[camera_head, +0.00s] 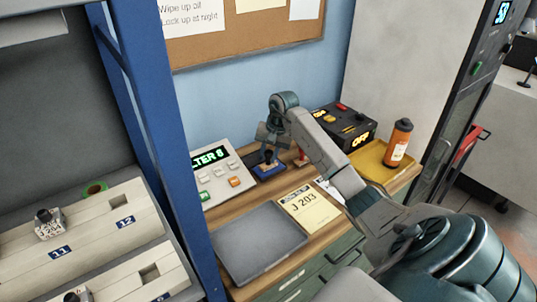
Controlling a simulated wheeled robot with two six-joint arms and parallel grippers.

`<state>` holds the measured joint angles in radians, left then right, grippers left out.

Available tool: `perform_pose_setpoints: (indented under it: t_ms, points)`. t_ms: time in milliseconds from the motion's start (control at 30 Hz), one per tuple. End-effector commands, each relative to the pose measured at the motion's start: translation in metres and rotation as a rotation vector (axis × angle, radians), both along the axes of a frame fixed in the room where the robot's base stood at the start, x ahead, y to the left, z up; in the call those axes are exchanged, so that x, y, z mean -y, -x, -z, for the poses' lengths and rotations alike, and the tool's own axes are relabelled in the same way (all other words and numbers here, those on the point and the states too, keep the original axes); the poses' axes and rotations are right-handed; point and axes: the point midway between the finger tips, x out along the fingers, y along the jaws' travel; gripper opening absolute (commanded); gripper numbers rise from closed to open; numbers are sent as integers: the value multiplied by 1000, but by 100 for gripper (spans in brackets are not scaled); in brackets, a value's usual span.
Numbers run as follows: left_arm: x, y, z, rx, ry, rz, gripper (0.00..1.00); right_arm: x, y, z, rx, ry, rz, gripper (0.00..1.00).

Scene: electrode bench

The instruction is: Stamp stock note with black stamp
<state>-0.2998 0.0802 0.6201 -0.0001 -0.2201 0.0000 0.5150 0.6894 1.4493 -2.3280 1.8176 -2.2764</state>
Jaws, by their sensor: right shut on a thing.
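The yellow stock note (311,213), marked J 203, lies flat on the wooden bench beside a grey tray. The black stamp (269,157) is at the back of the bench, on or just above a small blue pad (270,171); I cannot tell whether they touch. My right gripper (267,149) points down there and is shut on the black stamp, hiding its upper part. A stamp with a red base (301,160) stands just right of it, partly behind my right arm. My left gripper is out of view.
The grey tray (258,243) fills the bench front. A button panel (222,177) stands at left, a black box (343,126) at the back. An orange bottle (397,142) stands on a yellow tray (372,167) at right. A blue post (160,140) bounds the left.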

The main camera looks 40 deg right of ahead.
Motion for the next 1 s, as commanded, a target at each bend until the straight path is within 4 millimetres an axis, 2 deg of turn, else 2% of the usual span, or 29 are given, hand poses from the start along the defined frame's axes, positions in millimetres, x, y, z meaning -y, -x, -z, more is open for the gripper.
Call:
perform_pose_setpoints:
  t_ms: [133, 267, 1000]
  points:
    - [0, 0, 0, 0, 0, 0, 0, 0, 1, 2, -6, -2, 0, 12]
    - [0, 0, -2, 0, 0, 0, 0, 0, 1, -5, -5, -1, 0, 12]
    - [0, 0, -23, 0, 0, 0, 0, 0, 0, -66, 0, 0, 0, 12]
